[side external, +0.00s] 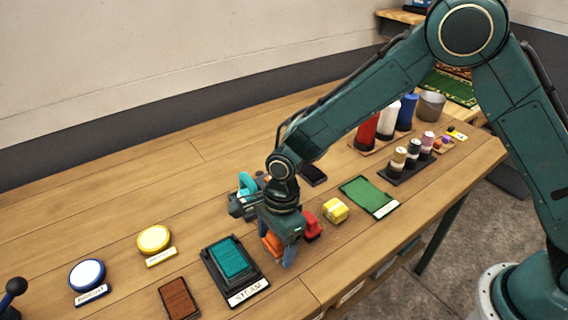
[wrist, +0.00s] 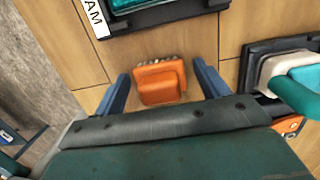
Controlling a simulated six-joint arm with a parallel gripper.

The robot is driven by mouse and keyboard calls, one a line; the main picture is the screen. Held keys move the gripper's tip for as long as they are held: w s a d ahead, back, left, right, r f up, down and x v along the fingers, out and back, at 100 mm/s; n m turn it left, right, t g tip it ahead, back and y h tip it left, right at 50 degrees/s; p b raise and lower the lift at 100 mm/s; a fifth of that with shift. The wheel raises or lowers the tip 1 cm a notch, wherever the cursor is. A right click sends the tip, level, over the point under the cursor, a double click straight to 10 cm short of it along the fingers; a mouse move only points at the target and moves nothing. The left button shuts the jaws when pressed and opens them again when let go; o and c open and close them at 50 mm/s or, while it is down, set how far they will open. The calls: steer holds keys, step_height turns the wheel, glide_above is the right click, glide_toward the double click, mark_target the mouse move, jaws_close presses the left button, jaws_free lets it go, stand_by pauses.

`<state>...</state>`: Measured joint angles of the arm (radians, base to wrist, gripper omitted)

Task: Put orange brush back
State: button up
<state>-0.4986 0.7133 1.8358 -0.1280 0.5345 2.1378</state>
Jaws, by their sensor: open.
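The orange brush (wrist: 160,82) lies on the wooden table, bristle edge showing along its top side in the wrist view. My gripper (wrist: 163,80) is open, with one blue finger on each side of the brush and a visible gap on both sides. In the side view my gripper (side external: 280,250) points down at the table, and the orange brush (side external: 270,243) shows partly behind its finger. A teal-handled tool (side external: 247,183) stands in a dark holder just behind; its handle also shows at the right of the wrist view (wrist: 297,92).
A teal pad labelled STEAM (side external: 232,258) lies close left of my gripper. A red object (side external: 312,224) and a yellow block (side external: 335,210) are close right. A green labelled mat (side external: 368,195) lies bare beyond. Bottles (side external: 388,122) stand farther back. The table's front edge is near.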

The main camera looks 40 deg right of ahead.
steer(key=shift+r, duration=0.2)
steer(key=r, duration=0.3)
steer(key=d+r, duration=0.1)
steer(key=r, duration=0.6)
steer(key=shift+d+r, duration=0.15)
steer(key=shift+r, duration=0.15)
steer(key=shift+d+r, duration=0.1)
steer(key=shift+r, duration=0.55)
